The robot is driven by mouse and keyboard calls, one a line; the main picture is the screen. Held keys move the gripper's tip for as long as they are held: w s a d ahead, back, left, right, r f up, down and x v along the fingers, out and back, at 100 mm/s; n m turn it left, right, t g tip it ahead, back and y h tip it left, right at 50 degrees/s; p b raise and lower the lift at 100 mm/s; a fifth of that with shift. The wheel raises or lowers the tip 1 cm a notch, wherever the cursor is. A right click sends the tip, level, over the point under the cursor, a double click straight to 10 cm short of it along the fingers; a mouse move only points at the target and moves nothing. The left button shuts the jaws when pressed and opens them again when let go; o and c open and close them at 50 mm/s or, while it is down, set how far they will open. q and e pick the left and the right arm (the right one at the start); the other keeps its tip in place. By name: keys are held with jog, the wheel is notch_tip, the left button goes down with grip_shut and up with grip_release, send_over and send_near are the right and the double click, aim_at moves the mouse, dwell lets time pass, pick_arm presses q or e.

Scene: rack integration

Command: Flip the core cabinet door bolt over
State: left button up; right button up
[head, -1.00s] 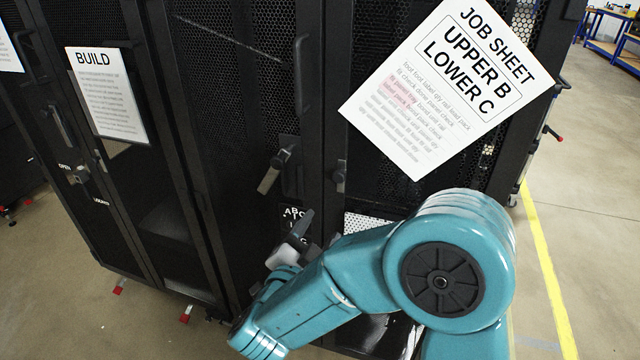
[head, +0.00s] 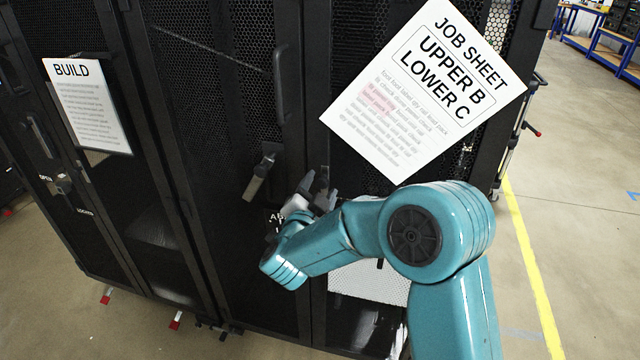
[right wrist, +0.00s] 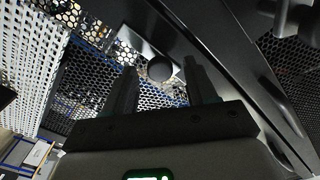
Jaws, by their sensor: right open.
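The black core cabinet (head: 235,110) stands in front of me with closed mesh doors. A grey lever handle (head: 259,178) hangs slanted on the left door, near the seam. A small dark bolt fitting (head: 324,172) sits on the right door, partly hidden by my right gripper (head: 316,189), which is open close to it. In the right wrist view, a dark round knob (right wrist: 160,68) shows between the two open fingertips, with a flat plate (right wrist: 142,45) behind it. I cannot tell whether the fingers touch it. My left gripper is not in view.
A job sheet (head: 424,90) hangs on the right door, just above my right arm. A vertical door handle (head: 281,85) is above the lever. A neighbouring cabinet with a BUILD sheet (head: 87,105) stands left. Open floor with a yellow line (head: 528,250) lies right.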

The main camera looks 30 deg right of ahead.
jog(key=shift+w+d, duration=0.25)
jog(key=shift+d, duration=0.1)
grip_shut()
notch_tip(320, 180, down, 4)
jog(key=b, duration=0.3)
jog(key=shift+a+r+b, duration=0.1)
jog(key=shift+r+b, duration=0.1)
jog(key=shift+b, duration=0.1)
grip_release()
